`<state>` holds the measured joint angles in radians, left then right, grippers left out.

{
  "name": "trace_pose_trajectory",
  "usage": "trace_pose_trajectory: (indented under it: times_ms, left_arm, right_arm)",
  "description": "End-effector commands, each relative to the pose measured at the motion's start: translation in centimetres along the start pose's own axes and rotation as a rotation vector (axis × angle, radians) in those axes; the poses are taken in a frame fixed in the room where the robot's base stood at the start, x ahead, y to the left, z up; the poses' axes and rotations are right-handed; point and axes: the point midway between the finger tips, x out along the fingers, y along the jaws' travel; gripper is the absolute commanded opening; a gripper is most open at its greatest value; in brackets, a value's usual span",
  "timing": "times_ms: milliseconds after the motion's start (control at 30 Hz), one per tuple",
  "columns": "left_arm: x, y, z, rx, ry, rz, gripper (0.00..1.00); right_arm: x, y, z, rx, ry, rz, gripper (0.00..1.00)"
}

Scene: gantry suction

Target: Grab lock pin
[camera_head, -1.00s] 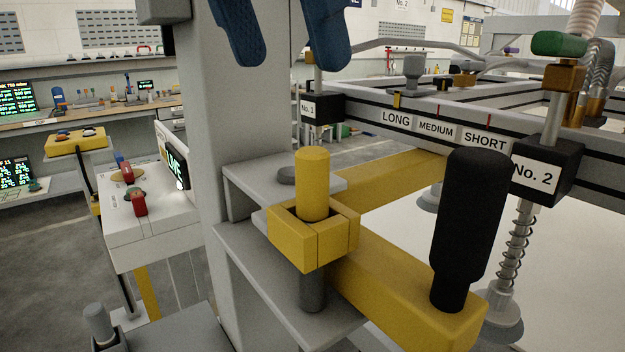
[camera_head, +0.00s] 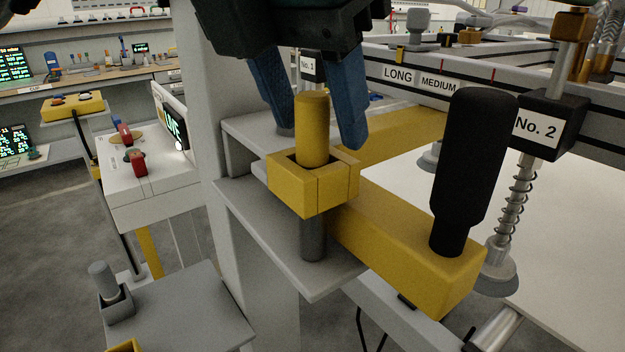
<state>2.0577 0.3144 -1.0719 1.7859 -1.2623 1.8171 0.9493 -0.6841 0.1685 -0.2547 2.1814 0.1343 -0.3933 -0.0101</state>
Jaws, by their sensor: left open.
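The lock pin (camera_head: 312,130) has a yellow cylindrical head and stands upright in a square yellow socket (camera_head: 300,196). Its grey lower end (camera_head: 313,240) shows below the socket. My left gripper (camera_head: 320,135) comes down from above with two blue fingers, one on each side of the pin's head. The fingers are apart, with gaps to the head visible in the picture. Whether they are level with the pin in depth is hard to tell. My right gripper is not in view.
A black upright handle (camera_head: 472,170) stands on the yellow arm (camera_head: 405,250) right of the pin. A grey bracket (camera_head: 262,225) and column surround the socket. The gantry rail labelled LONG and MEDIUM (camera_head: 420,78) runs behind. A second grey pin (camera_head: 103,278) stands lower left.

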Motion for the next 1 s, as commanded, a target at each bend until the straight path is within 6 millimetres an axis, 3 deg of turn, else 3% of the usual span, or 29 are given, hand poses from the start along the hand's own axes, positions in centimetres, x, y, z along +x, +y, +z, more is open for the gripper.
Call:
trace_pose_trajectory:
  times_ms: [633, 1000]
  left_arm:
    - [-0.05, 0.01, 0.01, 0.000, 0.000, 0.000, 0.00]
    - [-0.13, 0.00, 0.04, 0.000, -0.002, 0.000, 0.00]
  right_arm:
    - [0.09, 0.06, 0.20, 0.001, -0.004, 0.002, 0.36]
    - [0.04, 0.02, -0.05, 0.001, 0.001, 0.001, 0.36]
